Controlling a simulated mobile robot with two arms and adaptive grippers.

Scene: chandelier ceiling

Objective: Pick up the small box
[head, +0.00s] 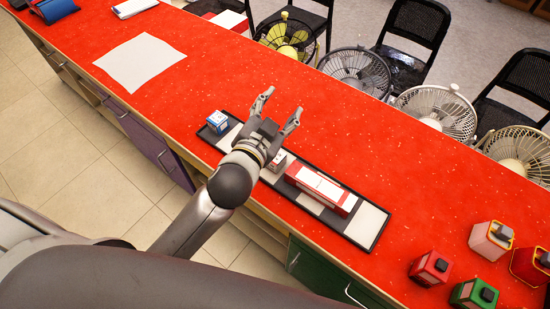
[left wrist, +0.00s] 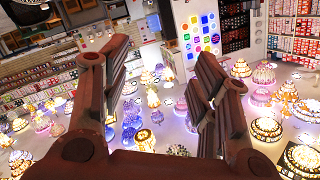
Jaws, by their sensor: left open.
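A long dark tray (head: 370,226) with white panels lies on the red counter. On it are a small blue-and-white box (head: 217,121) at the left end, a small white-and-grey box (head: 276,161) near the middle, partly behind my wrist, and a longer red-and-white box (head: 320,188) to its right. I cannot tell which one the task means by the small box. My left gripper (head: 282,102) is open and empty above the tray, its fingers pointing away towards the counter's far side. In the left wrist view its fingers (left wrist: 150,70) are spread with nothing between them.
Red and green canisters (head: 473,294) stand at the right end of the red counter (head: 320,130). A white sheet (head: 140,62) lies at the left. Fans (head: 355,72) and black chairs (head: 415,35) line the far side. The left wrist view shows many lit lamps (left wrist: 285,130).

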